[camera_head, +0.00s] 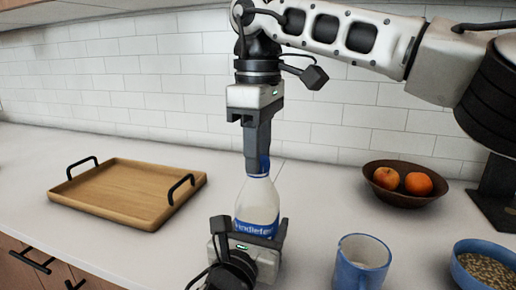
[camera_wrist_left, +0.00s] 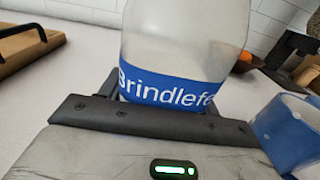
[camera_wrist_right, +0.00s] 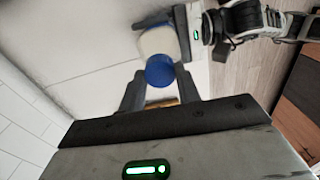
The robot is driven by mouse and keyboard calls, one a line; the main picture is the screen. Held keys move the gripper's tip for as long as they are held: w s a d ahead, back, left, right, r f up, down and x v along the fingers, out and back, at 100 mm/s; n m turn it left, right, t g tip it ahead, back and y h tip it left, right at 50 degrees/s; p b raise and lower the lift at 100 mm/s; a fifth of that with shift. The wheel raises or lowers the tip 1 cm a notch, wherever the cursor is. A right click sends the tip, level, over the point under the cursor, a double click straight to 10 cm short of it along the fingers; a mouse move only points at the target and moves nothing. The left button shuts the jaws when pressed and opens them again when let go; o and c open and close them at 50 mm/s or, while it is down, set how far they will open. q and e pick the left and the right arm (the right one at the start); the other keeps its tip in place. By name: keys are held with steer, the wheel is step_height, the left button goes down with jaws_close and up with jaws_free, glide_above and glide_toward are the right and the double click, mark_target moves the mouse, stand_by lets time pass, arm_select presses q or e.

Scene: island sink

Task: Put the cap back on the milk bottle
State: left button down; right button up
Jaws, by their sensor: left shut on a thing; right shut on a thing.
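The milk bottle (camera_head: 259,203), clear and pale with a blue "Brindlefe…" label, stands upright on the counter. My left gripper (camera_head: 254,232) is shut around its lower body; the label shows close up in the left wrist view (camera_wrist_left: 170,85). My right gripper (camera_head: 258,160) points straight down over the bottle's neck, shut on the blue cap. The cap (camera_wrist_right: 160,71) shows between its fingertips in the right wrist view, in line with the bottle top. In the head view the fingers mostly hide the cap. I cannot tell whether it is seated on the neck.
A wooden tray (camera_head: 112,203) with black handles lies at the left. A blue mug (camera_head: 358,268) stands right of the bottle, near my left gripper. A brown fruit bowl (camera_head: 397,198) and a blue bowl of grain-like food (camera_head: 462,275) are further right. The tiled wall is behind.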

steer(key=o, duration=0.9)
steer(key=shift+r, duration=2.3)
steer(key=shift+c, duration=0.2)
